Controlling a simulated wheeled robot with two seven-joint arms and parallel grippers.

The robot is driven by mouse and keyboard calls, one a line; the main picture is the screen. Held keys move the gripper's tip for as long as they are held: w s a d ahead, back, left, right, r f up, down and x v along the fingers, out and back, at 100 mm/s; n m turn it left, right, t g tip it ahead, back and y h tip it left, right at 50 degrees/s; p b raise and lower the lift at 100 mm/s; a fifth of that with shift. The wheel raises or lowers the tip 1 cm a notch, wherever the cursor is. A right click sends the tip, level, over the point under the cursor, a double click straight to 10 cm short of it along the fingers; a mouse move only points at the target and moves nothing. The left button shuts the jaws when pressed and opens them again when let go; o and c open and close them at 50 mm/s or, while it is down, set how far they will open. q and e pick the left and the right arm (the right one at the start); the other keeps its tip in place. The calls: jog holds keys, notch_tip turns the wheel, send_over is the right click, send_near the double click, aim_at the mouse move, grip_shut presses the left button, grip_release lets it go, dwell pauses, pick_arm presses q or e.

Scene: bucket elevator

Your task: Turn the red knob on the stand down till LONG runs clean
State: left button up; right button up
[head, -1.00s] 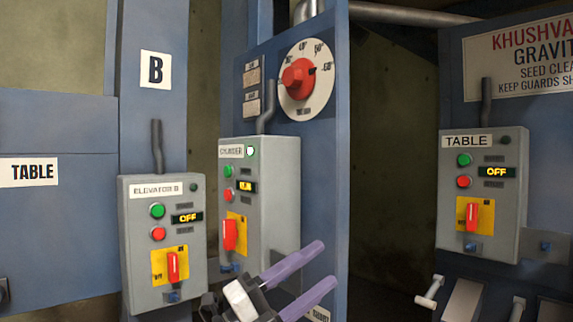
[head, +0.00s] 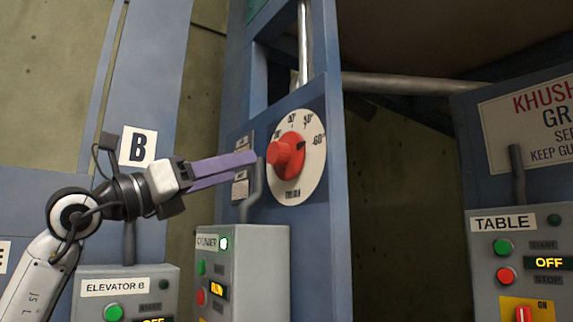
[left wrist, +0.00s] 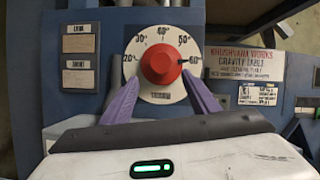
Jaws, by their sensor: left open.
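The red knob (head: 287,156) sits on a round white dial (head: 311,177) marked in degrees, on the blue stand. In the left wrist view the knob (left wrist: 161,68) is near the centre of the dial, and a dark pointer at its right side lies by the 60 mark. My left gripper (head: 256,162) is open, its two purple fingers pointing at the knob from the left. In the left wrist view the fingers (left wrist: 158,90) stand to either side of the knob's lower part; I cannot tell whether they touch it. My right gripper is not in view.
The cylinder box (head: 262,262) with a lit green lamp stands below the dial. The elevator B box (head: 140,285) is at lower left. The table box (head: 516,221) at right reads OFF. A bent grey conduit (head: 252,192) rises just left of the dial.

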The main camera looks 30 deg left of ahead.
aim_at(273, 156)
pick_arm(q)
jog(key=p+x, duration=0.1)
jog(key=x, duration=0.1)
jog(key=p+x, duration=0.1)
jog(key=x, duration=0.2)
jog(key=shift+s+d+r, duration=0.1)
jog(key=shift+d+r, duration=0.1)
jog(key=shift+r, duration=0.2)
jog(key=p+x, duration=0.2)
jog(key=x, duration=0.1)
jog(key=shift+w, duration=0.4)
jog(key=shift+w+d, duration=0.1)
jog(key=shift+w, duration=0.1)
jog(key=shift+w+d, duration=0.1)
jog(key=shift+w, duration=0.15)
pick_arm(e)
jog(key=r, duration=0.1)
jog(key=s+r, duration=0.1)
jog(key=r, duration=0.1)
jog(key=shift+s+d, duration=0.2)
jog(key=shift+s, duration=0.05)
pick_arm(q)
jog(key=c, duration=1)
